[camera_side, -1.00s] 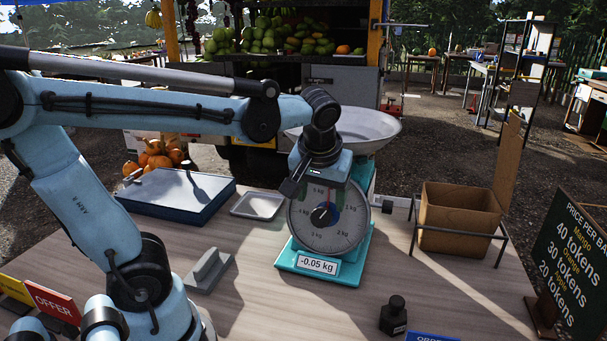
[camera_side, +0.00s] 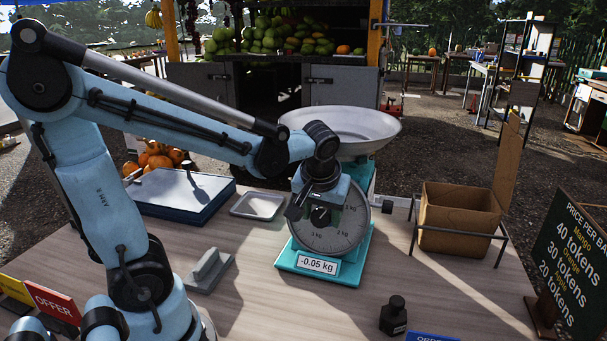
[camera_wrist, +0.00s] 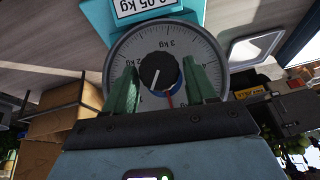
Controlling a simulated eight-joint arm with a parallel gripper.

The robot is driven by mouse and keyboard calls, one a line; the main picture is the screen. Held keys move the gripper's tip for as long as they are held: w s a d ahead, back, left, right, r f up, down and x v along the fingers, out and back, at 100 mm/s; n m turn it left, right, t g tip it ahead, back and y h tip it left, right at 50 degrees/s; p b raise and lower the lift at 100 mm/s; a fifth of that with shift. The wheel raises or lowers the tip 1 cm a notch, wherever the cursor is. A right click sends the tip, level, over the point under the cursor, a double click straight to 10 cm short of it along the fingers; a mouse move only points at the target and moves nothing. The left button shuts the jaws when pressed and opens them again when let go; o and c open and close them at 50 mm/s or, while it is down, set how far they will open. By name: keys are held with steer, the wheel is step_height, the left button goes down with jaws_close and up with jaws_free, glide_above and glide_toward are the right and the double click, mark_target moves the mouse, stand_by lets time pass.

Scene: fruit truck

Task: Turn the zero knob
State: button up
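The teal scale (camera_side: 352,268) stands on the table, with a round white dial (camera_side: 335,238) and a readout of -0.05 kg. A black knob (camera_wrist: 159,70) with a white line sits at the dial's centre; it also shows in the side view (camera_side: 320,216). A red pointer and a blue part show beside it in the wrist view. A small dark knob (camera_side: 388,207) sticks out at the scale's right side. My gripper (camera_wrist: 160,74) is open in front of the dial, its green fingers apart on either side of the central knob. Contact cannot be told.
A metal pan (camera_side: 370,128) tops the scale. A cardboard box (camera_side: 455,220) in a dark frame stands right. A black bottle-like object (camera_side: 394,314) is at the front. A grey block (camera_side: 209,270), small tray (camera_side: 258,206) and blue case (camera_side: 180,192) lie left.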

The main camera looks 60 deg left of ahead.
steer(key=c, duration=0.7)
steer(key=shift+c, duration=0.2)
steer(key=shift+w+d+m+g+y, duration=0.1)
steer(key=shift+m+g+y, duration=0.2)
steer(key=shift+m+y, duration=0.2)
steer(key=shift+w+d+m+g+y, duration=0.1)
steer(key=shift+m+g+y, duration=0.2)
steer(key=shift+m+y, duration=0.15)
steer(key=shift+d+f+m+g+y, duration=0.1)
steer(key=shift+m+g+y, duration=0.4)
steer(key=shift+m+y, duration=0.55)
steer(key=o, duration=1.1)
steer(key=shift+c, duration=0.2)
